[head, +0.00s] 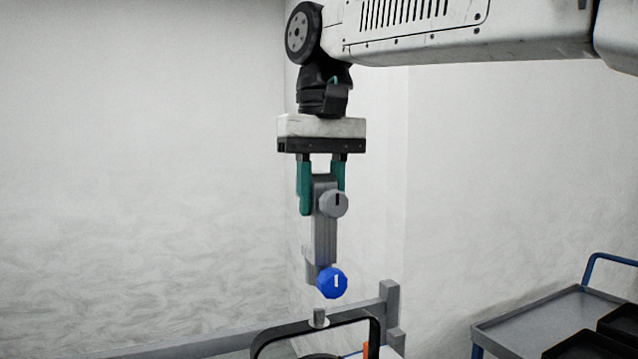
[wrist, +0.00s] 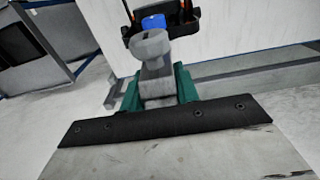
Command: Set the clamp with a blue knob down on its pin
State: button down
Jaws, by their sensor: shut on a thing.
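The clamp (head: 322,230) is a grey upright bar with a grey knob (head: 334,203) near its top and a blue knob (head: 332,282) at its lower end. My gripper (head: 322,196) is shut on the clamp's upper part with its green fingers and holds it hanging upright. The pin (head: 320,317) is a short grey stub on top of a black yoke (head: 372,318). The clamp's lower end is just above the pin, apart from it in the head view.
A grey rail with an upright post (head: 390,312) stands behind the yoke. A grey cart (head: 520,318) with a blue handle and black trays is at the lower right. White walls fill the background. The air around the clamp is clear.

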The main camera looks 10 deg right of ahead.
aim_at(322, 173)
jog(key=shift+f, duration=1.65)
jog(key=shift+s+f, duration=0.15)
jog(key=shift+f, duration=1.15)
jog(key=shift+c, duration=2)
grip_release()
jog(key=shift+r, duration=0.1)
jog(key=shift+s+d+r, duration=0.1)
jog(key=shift+r, duration=2.6)
jog(key=shift+s+r, duration=0.1)
jog(key=shift+r, duration=2.55)
